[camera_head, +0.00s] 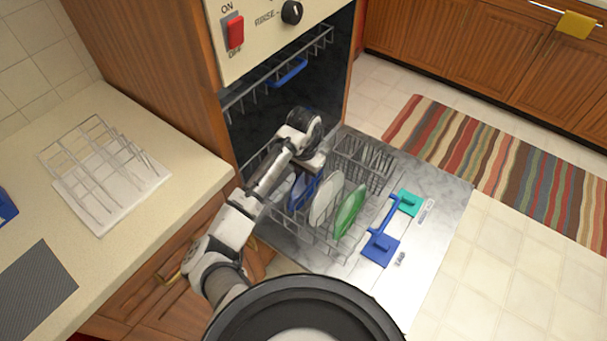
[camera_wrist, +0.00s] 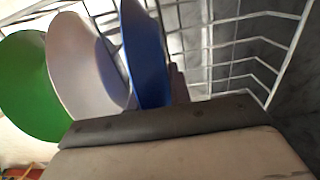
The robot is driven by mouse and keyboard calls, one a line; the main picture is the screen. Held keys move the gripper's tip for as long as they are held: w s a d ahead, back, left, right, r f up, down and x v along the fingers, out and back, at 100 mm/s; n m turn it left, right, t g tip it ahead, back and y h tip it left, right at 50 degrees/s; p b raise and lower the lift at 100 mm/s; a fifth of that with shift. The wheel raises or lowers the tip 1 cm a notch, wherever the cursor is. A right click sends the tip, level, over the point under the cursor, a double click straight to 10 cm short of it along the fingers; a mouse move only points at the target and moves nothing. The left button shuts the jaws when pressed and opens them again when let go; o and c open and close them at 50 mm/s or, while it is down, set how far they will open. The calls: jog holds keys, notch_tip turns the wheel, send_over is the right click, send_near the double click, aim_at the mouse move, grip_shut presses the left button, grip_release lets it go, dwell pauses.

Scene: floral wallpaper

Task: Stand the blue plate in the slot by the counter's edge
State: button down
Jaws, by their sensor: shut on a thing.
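The blue plate (camera_head: 303,190) stands upright in the lower dishwasher rack, to the left of a white plate and a green plate. My gripper (camera_head: 312,163) is at its upper edge and is shut on it. In the wrist view the blue plate (camera_wrist: 146,55) rises from behind the dark edge of my gripper (camera_wrist: 168,98); the fingertips are mostly hidden. A white wire drying rack (camera_head: 97,165) with a row of slots stands on the counter (camera_head: 185,140) at the left, on a white tray.
The white plate (camera_head: 325,204) and green plate (camera_head: 349,211) stand close beside the blue one. The open dishwasher door (camera_head: 430,250) carries a blue-and-teal part. The upper rack (camera_head: 270,80) is above my arm. A dark mat (camera_head: 35,290) lies on the counter.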

jog(key=shift+r+p, duration=1.25)
jog(key=shift+r, duration=0.15)
notch_tip(320, 180, up, 10)
dwell(1.4)
